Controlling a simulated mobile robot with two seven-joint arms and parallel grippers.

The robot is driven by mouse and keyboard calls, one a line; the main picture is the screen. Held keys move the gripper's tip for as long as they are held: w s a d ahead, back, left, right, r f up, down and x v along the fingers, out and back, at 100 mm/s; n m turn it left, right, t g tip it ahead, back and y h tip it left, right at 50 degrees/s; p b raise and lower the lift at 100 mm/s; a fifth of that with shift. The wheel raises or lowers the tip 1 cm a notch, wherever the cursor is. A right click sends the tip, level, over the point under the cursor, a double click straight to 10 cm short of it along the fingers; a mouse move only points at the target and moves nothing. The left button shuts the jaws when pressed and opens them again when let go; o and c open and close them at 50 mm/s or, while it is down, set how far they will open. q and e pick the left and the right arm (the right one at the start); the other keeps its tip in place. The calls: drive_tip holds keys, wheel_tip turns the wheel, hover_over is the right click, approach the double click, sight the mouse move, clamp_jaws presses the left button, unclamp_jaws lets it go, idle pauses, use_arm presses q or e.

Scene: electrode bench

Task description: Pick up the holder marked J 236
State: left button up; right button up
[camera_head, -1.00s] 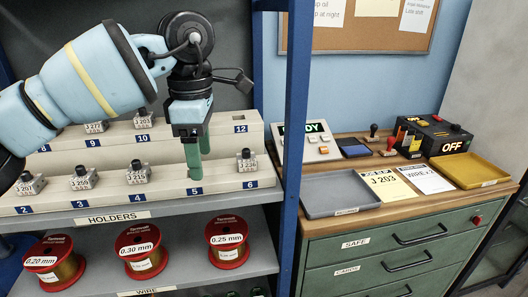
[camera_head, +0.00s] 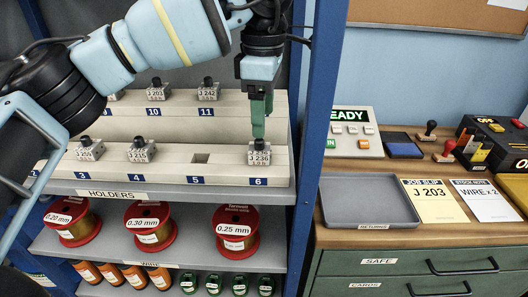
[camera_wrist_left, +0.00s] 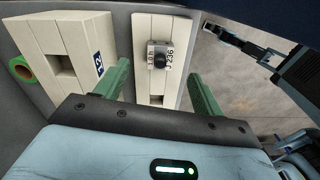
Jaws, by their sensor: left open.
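The holder marked J 236 (camera_head: 260,150) is a small metal block with a black knob. It stands in slot 6 at the right end of the front rack step. My left gripper (camera_head: 258,118) points down just above this holder in the head view. In the left wrist view its green fingers (camera_wrist_left: 155,90) are apart, one to each side of the holder, and nothing is between them in their grip. My right gripper is not in view.
Other holders stand in slots 3 (camera_head: 90,149) and 4 (camera_head: 142,150); slot 5 (camera_head: 201,158) is empty. More holders stand on the back step (camera_head: 175,103). A blue shelf post (camera_head: 318,110) rises close right of the gripper. A grey returns tray (camera_head: 370,205) lies empty on the cabinet.

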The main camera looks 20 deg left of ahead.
sight(259, 141)
use_arm(q)
drive_tip(key=shift+s+a+f, duration=0.1)
drive_tip(key=shift+f, duration=1.1)
drive_tip(key=shift+s+a+f+p, duration=0.1)
drive_tip(key=shift+a+f+p, duration=0.1)
drive_tip(key=shift+f, duration=0.9)
drive_tip(key=shift+a+f+p, duration=0.1)
drive_tip(key=shift+a+f, duration=0.05)
drive_tip(key=shift+f, duration=1.45)
drive_tip(key=c, duration=0.8)
clamp_jaws()
wheel_tip(259, 141, up, 10)
drive_tip(key=shift+r, duration=0.1)
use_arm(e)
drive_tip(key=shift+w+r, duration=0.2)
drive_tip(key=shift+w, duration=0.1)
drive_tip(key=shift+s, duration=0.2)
